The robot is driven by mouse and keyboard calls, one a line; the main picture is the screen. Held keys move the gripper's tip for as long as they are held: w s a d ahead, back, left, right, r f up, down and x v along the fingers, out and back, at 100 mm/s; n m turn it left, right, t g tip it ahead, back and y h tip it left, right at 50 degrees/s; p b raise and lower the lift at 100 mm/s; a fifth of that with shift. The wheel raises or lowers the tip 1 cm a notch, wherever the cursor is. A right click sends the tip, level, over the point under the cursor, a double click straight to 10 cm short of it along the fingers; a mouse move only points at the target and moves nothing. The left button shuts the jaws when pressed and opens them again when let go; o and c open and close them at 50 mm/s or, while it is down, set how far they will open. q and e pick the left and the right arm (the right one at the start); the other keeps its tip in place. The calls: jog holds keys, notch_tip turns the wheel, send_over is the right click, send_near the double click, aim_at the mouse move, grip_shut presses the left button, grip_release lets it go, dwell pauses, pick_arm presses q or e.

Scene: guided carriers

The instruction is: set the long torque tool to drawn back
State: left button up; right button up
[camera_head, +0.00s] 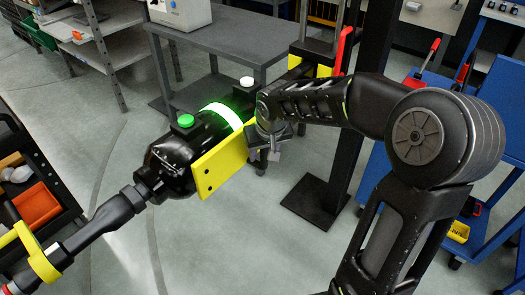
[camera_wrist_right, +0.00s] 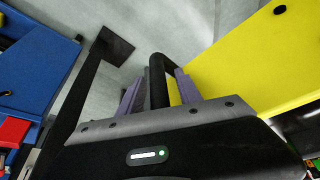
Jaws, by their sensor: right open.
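The long torque tool (camera_head: 172,165) hangs slanting across the head view. It has a black body, a long dark nose toward the lower left, a lit green ring (camera_head: 224,116) and a yellow side plate (camera_head: 222,162). The plate also shows in the right wrist view (camera_wrist_right: 255,62). My right gripper (camera_head: 262,152) is at the tool's rear end, beside the plate, partly hidden by its own wrist. In the right wrist view its purple fingers (camera_wrist_right: 158,92) are open, with a black bar-like handle (camera_wrist_right: 157,72) between them. My left gripper is not in view.
A grey table (camera_head: 225,38) with a light box stands behind the tool. A dark post with a floor plate (camera_head: 318,200) is close to my right forearm. A blue cart (camera_head: 490,200) is on the right. A dark rack with an orange bin (camera_head: 36,206) is on the left.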

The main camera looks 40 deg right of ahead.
jog(key=shift+w+f, duration=0.15)
jog(key=shift+f, duration=0.25)
jog(key=shift+c, duration=0.3)
grip_shut()
dwell(0.9)
